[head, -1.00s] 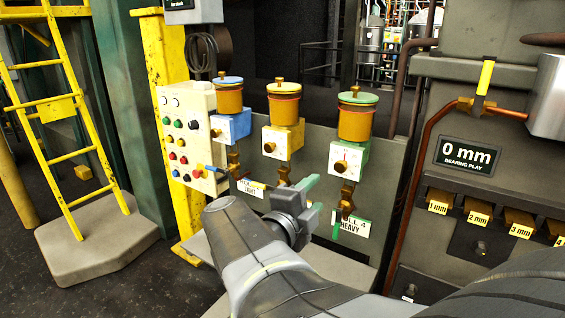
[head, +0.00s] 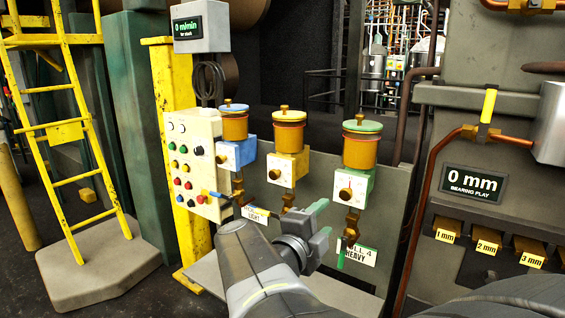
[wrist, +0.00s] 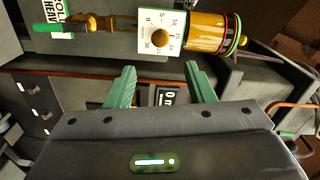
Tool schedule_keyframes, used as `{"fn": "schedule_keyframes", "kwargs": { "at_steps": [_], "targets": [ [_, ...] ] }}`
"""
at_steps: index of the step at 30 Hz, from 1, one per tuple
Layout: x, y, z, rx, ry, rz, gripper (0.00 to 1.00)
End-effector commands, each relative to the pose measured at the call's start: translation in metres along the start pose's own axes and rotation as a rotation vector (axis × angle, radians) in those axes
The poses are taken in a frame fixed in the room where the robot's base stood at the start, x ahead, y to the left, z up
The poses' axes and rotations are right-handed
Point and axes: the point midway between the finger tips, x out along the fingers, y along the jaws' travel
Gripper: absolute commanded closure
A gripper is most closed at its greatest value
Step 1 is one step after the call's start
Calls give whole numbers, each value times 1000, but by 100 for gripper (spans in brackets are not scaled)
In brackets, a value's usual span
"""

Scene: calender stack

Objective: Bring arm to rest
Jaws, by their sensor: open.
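My gripper (head: 322,229) is in front of the oiler panel in the head view, close to the green oiler's lower fitting. In the wrist view my gripper (wrist: 158,88) shows two green fingers spread apart with nothing between them. The green-topped oiler (head: 360,150) with its white dial stands at the right of three oilers. It also shows in the wrist view (wrist: 205,30), lying sideways past the fingers. Its green-handled valve (head: 347,232) hangs below it, handle pointing down. The yellow oiler (head: 287,160) and blue oiler (head: 236,140) stand to the left. My forearm partly hides the lower panel.
A button panel (head: 188,165) stands left of the oilers beside a yellow post (head: 172,120). A yellow ladder (head: 65,130) is farther left. At right are a bearing play display (head: 473,183) reading 0 mm, copper pipes and several numbered blocks (head: 447,230).

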Motion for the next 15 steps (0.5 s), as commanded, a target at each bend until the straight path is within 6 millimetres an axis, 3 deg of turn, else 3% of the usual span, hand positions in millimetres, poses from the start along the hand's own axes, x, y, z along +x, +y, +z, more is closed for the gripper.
{"fn": "schedule_keyframes", "kwargs": {
  "at_steps": [15],
  "targets": [
    [70,2,0,-1,3,1,51]
  ]
}}
